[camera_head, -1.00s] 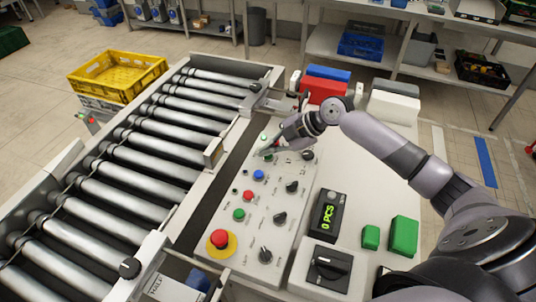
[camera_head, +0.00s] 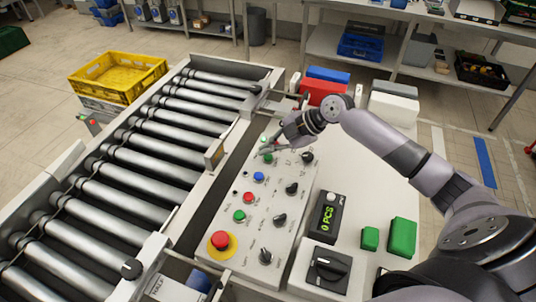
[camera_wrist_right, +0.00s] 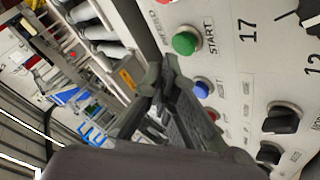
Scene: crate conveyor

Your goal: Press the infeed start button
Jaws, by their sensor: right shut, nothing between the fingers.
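The green START button (camera_wrist_right: 185,43) shows in the wrist view, with its label beside it on the grey control panel (camera_wrist_right: 235,70). In the head view a green button (camera_head: 268,159) shows at the far end of the panel, just below the fingertips. My right gripper (camera_head: 266,148) is shut and empty, low over that end of the panel. In the wrist view its fingertips (camera_wrist_right: 163,72) lie below and left of the START button and look apart from it. My left gripper is not in view.
The panel also carries a blue button (camera_head: 258,176), a red button (camera_head: 247,197), another green button (camera_head: 239,215), black knobs and an emergency stop (camera_head: 220,240). The roller conveyor (camera_head: 120,175) runs along the left.

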